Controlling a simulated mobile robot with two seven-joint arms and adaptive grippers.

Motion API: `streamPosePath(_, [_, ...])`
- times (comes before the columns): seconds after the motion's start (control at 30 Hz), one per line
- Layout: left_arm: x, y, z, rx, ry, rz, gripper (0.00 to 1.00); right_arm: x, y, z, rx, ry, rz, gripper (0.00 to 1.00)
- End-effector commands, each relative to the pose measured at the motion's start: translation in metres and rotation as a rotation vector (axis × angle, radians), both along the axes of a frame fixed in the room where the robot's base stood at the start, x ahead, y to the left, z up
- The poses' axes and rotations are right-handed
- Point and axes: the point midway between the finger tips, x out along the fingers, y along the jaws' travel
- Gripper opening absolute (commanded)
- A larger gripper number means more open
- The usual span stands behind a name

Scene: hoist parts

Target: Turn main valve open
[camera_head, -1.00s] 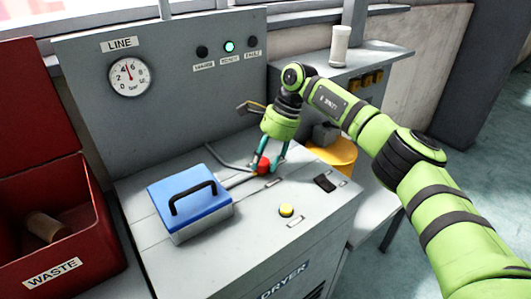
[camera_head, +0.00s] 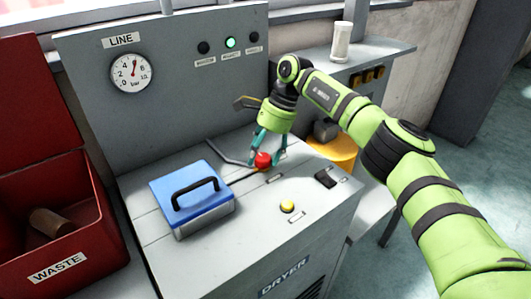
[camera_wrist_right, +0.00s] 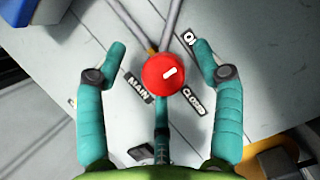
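The main valve has a round red knob (camera_head: 263,160) on the grey dryer top. It also shows in the right wrist view (camera_wrist_right: 164,74), with a short white mark pointing right and slightly up. Labels reading MAIN (camera_wrist_right: 138,88) and CLOSED (camera_wrist_right: 192,99) lie beside it; another label (camera_wrist_right: 189,38) is partly hidden by a fingertip. My right gripper (camera_head: 267,157) is open around the knob, pointing down. In the wrist view its fingertips (camera_wrist_right: 160,55) stand on either side, with visible gaps to the knob. My left gripper is not in view.
A blue-lidded box (camera_head: 190,195) with a black handle sits left of the valve. A yellow button (camera_head: 287,206) and a black switch (camera_head: 325,179) are on the dryer top. The LINE gauge (camera_head: 132,73) and a lit green lamp (camera_head: 230,43) are behind. A red WASTE bin (camera_head: 106,240) stands left.

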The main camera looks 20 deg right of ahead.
Motion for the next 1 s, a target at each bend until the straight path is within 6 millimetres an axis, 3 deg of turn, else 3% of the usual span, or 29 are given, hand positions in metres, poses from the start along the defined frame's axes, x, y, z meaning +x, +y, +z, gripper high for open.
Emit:
streamPosePath(0.57, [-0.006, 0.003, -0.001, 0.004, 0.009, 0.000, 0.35, 0.000, -0.006, 0.003, -0.007, 0.007, -0.009, 0.66])
streamPosePath(1.0, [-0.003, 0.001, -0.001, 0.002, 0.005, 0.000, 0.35, 0.005, -0.039, 0.085, -0.005, 0.005, -0.010, 0.66])
